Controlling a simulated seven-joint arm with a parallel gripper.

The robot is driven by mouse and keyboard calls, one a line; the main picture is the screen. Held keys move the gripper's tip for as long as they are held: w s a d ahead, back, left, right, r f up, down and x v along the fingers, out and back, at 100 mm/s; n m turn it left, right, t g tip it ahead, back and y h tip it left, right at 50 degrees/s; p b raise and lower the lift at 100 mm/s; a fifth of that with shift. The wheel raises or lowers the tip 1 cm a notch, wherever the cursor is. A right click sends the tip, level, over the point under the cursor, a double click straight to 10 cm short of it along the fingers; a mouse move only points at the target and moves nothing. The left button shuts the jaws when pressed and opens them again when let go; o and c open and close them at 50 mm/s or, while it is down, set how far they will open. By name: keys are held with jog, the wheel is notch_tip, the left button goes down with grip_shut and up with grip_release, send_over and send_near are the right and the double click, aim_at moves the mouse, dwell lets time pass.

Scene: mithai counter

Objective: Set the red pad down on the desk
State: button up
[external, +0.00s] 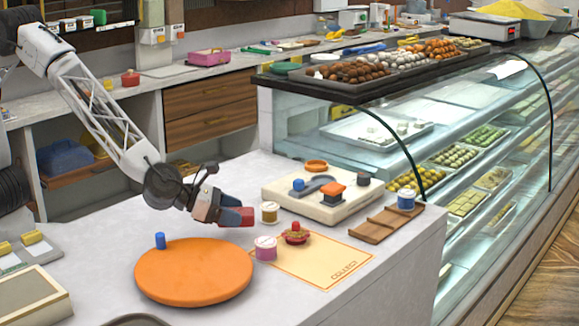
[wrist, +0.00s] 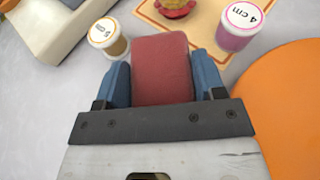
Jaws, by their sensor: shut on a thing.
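My gripper (external: 240,213) is shut on the red pad (wrist: 161,68). In the wrist view the pad sits between the two blue fingers, one along each side. In the external view the pad (external: 233,218) shows partly behind the fingers, low over the pale desk (external: 215,180). I cannot tell whether its underside touches the desk.
The dish is on the tan COLLECT mat (external: 335,262).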

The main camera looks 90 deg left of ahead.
jog(key=shift+w+d, duration=0.2)
jog(key=shift+w, duration=0.2)
jog(key=shift+f, duration=1.75)
jog(key=shift+f, duration=0.2)
jog(key=o, duration=1.1)
jog(key=shift+r, duration=0.2)
jog(key=shift+s+r, duration=0.15)
jog(key=shift+s, duration=0.15)
jog(key=shift+v, duration=5.65)
